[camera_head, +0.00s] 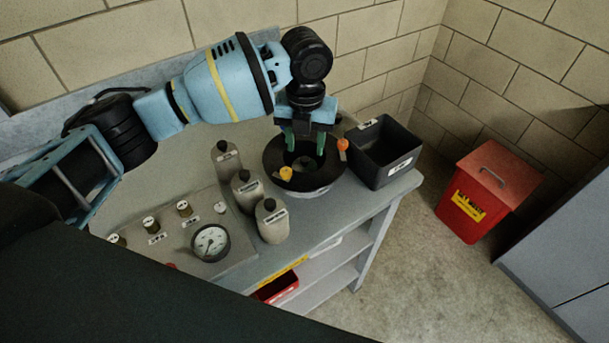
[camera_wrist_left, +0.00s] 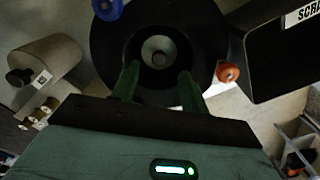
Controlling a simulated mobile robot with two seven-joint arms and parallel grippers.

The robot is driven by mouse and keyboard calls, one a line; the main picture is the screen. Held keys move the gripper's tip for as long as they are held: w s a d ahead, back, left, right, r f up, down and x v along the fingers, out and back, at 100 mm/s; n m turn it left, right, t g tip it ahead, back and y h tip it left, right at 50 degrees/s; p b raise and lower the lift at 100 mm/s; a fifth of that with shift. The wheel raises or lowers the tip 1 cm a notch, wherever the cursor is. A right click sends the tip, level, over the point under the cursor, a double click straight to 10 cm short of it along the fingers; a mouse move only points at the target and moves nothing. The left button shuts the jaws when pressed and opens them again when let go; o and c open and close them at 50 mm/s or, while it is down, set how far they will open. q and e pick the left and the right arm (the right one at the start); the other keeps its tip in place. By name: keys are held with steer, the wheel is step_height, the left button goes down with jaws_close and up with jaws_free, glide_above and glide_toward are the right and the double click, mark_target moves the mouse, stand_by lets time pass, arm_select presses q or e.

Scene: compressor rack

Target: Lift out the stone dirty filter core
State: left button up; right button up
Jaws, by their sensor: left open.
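My left gripper (camera_head: 304,152) points down over a round black housing (camera_head: 273,174) on the bench, its two green fingers apart. In the left wrist view, the fingertips (camera_wrist_left: 158,76) are at the near side of the housing's central opening. A pale round part with a dark centre (camera_wrist_left: 157,50) shows in that opening, between and just beyond the fingertips. It may be the stone dirty filter core; its depth and any contact are hard to tell. Three stone-grey canisters, at the back (camera_head: 226,161), middle (camera_head: 246,189) and front (camera_head: 271,222), stand left of the housing. My right gripper is not in view.
A black open bin (camera_head: 393,166) stands close right. A gauge panel (camera_head: 210,243) is at left. A red lidded bin (camera_head: 472,213) stands on the floor.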

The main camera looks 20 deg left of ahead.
mark_target(305, 159)
arm_select(q)
steer(key=shift+a+f, duration=0.1)
steer(key=shift+f, duration=1.45)
steer(key=shift+f, duration=0.25)
jaws_close()
